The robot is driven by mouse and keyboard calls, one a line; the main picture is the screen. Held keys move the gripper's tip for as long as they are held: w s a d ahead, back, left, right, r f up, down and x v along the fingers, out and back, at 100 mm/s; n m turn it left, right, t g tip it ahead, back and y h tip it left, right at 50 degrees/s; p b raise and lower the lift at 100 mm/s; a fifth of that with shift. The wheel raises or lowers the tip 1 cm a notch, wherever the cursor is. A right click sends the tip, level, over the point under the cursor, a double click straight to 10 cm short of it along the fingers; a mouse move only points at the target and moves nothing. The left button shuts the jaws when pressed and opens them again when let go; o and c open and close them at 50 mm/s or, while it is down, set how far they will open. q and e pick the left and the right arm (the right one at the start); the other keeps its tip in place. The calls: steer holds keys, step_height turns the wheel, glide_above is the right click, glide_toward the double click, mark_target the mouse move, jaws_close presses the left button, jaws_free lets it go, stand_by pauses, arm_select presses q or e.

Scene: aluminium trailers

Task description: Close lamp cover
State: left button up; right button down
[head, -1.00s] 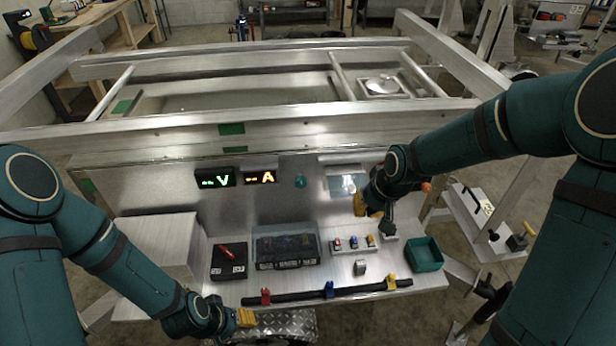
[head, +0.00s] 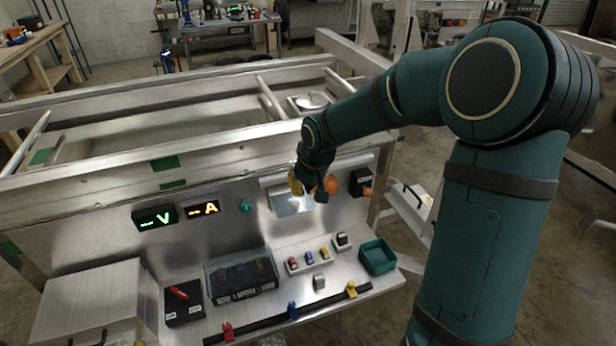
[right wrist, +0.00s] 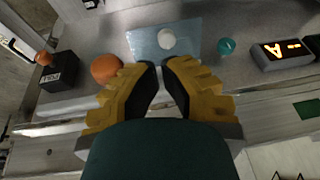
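The lamp area is a pale, bluish see-through panel (head: 291,204) on the sloping metal front, and it also shows in the right wrist view (right wrist: 188,32). A white round lamp (right wrist: 166,39) shows at this panel. I cannot tell how far the cover is swung. My right gripper (head: 308,190) is in front of the panel, partly hiding it in the head view. In the right wrist view its yellow and black fingers (right wrist: 161,66) are a little apart, with nothing seen between them, pointing toward the panel. My left gripper is out of view.
An orange round knob (head: 331,184) and a black box (head: 361,181) are right of the panel. A teal knob (head: 246,207) and lit displays (head: 203,209) are left. Below are a clear-lidded bin (head: 241,277), small switches (head: 309,260) and a green tray (head: 378,256).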

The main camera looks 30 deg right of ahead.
mark_target(301, 211)
steer(key=x, duration=0.5)
stand_by(0.3)
